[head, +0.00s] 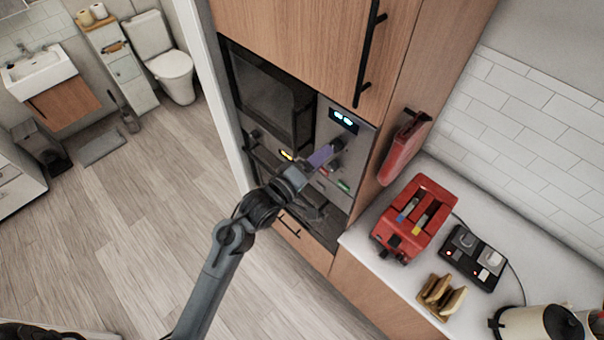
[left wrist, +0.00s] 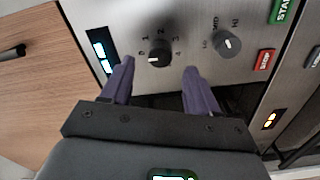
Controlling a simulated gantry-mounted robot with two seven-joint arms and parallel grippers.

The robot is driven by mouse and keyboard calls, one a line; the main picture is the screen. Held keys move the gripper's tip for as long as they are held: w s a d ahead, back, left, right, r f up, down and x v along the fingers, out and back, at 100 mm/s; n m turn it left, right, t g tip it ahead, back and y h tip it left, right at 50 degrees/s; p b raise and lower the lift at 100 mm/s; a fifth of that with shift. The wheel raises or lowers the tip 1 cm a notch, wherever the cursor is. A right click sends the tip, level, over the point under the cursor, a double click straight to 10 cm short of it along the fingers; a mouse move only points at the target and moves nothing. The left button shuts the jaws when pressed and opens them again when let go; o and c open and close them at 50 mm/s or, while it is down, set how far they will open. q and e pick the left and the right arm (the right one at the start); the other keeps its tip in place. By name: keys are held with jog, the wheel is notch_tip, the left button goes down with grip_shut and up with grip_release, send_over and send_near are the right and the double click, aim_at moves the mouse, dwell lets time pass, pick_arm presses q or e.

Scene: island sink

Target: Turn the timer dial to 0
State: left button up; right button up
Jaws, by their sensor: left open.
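The timer dial (left wrist: 159,52) is a small black knob on a grey metal panel (left wrist: 200,20), with numbers 0 to 4 around it. A pale mark shows on the dial's left side, toward the 0. My left gripper (left wrist: 159,68) is open, its two purple fingers on either side of and just short of the dial, with no clear contact. In the head view my left gripper (head: 322,156) is at the oven panel (head: 358,155), below the lit display (head: 343,120). My right gripper is not in view.
A second knob (left wrist: 228,43), marked LO, MID and HI, is beside the dial. A green START button (left wrist: 283,10) and red STOP button (left wrist: 264,60) are nearby. A red toaster (head: 415,217) stands on the counter to the right. Open floor lies to the left.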

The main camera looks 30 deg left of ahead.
pick_arm(q)
jog(key=b+v, duration=0.1)
jog(key=v, duration=0.6)
jog(key=shift+b, duration=0.35)
jog(key=s+d+f+m+g+y, duration=0.25)
jog(key=s+f+g, duration=0.25)
jog(key=s+f, duration=0.6)
jog(key=s+a+f+m+g+y, duration=0.2)
jog(key=s+a+f+m+g, duration=0.1)
jog(key=s+f+m+g, duration=0.3)
jog(key=shift+s+a+f+m+g, duration=0.2)
jog(key=shift+s+m+g, duration=1.2)
jog(key=shift+s+m, duration=1.2)
